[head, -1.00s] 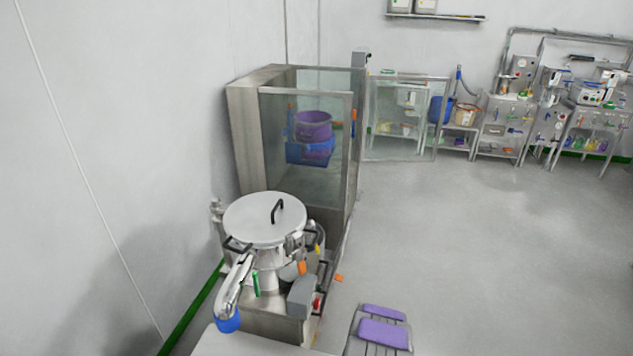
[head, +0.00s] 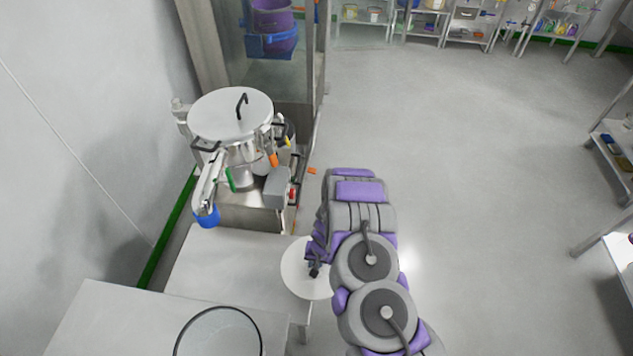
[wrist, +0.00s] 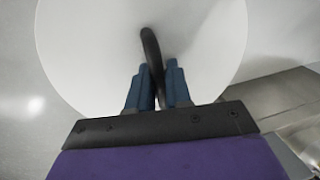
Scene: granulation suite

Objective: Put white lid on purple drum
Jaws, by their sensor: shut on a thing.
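My gripper (head: 314,268) is shut on the dark curved handle (wrist: 152,55) of the white lid (head: 295,262). In the wrist view the lid (wrist: 85,50) is a plain white disc, with the blue-grey fingers (wrist: 160,85) on either side of its handle. In the head view the lid is in front of the right end of a pale table; its height is hard to tell. A purple drum (head: 272,22) stands inside the glass-fronted cabinet at the upper left, cut off at the top edge. A blue band or holder (head: 270,45) surrounds its lower part.
A steel vessel with its own grey lid (head: 230,112) stands on a machine between table and cabinet. The pale table (head: 215,268) and a round dark-rimmed item (head: 218,312) are at the bottom. Open floor (head: 470,170) lies right; shelves (head: 612,145) stand at the right edge.

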